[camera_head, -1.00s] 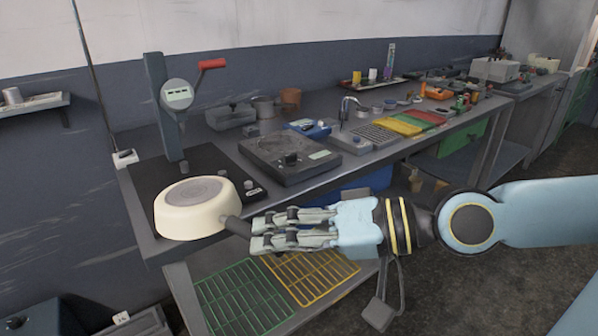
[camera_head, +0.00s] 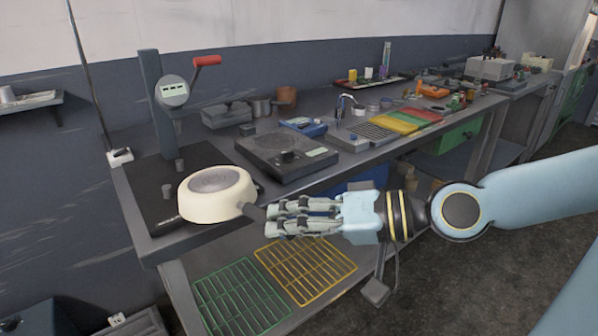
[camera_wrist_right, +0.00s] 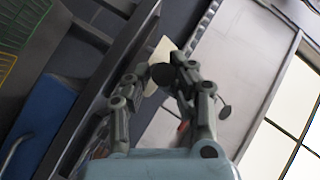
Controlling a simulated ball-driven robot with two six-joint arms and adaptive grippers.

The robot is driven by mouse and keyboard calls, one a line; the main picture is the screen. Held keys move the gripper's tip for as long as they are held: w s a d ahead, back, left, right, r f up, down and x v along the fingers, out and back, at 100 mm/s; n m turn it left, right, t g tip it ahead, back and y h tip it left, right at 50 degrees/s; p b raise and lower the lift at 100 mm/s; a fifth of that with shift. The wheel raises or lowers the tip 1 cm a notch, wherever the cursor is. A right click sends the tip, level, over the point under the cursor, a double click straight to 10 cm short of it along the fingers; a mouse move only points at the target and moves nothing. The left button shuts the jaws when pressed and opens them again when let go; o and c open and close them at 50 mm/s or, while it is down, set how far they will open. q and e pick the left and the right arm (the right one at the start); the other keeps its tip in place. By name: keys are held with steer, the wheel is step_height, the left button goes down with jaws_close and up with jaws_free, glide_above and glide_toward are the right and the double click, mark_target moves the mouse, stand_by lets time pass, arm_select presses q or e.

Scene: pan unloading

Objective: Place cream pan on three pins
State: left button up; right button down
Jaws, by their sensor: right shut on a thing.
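The cream pan (camera_head: 205,207) is bottom up, with a grey disc on its upward face. My right gripper (camera_head: 268,216) is shut on its dark handle (camera_head: 250,211), and holds it over the front right part of a black plate (camera_head: 145,190). Small grey pins (camera_head: 168,188) stand on the plate left of and behind the pan. The pan hides part of the plate and perhaps another pin. In the right wrist view a cream piece of the pan (camera_wrist_right: 160,55) shows beyond the fingers (camera_wrist_right: 160,78). My left gripper is out of view.
A post (camera_head: 157,105) with a gauge and red handle (camera_head: 207,61) rises behind the plate. A dark flat device (camera_head: 285,160) stands to the right on the bench. Green (camera_head: 240,298) and yellow (camera_head: 305,270) racks lie on the lower shelf.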

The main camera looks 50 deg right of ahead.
mark_target(248, 192)
steer(key=shift+w+d+f, duration=0.1)
steer(key=shift+w+f, duration=0.15)
steer(key=shift+w, duration=0.2)
steer(key=shift+w+d+b, duration=0.3)
steer(key=shift+w+d, duration=0.1)
steer(key=shift+w, duration=1.25)
steer(key=shift+w+d+b, duration=0.35)
steer(key=shift+w+d, duration=0.05)
steer(key=shift+w, duration=1.3)
steer(key=shift+w+d+b, duration=0.3)
steer(key=shift+w+d, duration=0.1)
steer(key=shift+w, duration=1.25)
steer(key=shift+w+d+b, duration=0.2)
steer(key=shift+w+b, duration=0.1)
steer(key=shift+w, duration=0.5)
steer(key=shift+w+d+b, duration=0.2)
steer(key=shift+w+b, duration=0.1)
steer(key=shift+w, duration=0.55)
steer(key=shift+w+d+b, duration=0.2)
steer(key=shift+w+b, duration=0.1)
steer(key=shift+w, duration=0.5)
steer(key=shift+s+f+b, duration=0.1)
steer(key=shift+f+b, duration=0.65)
steer(key=shift+f, duration=0.05)
steer(key=shift+f+b, duration=0.6)
steer(key=shift+f, duration=0.1)
steer(key=c, duration=1.1)
jaws_free()
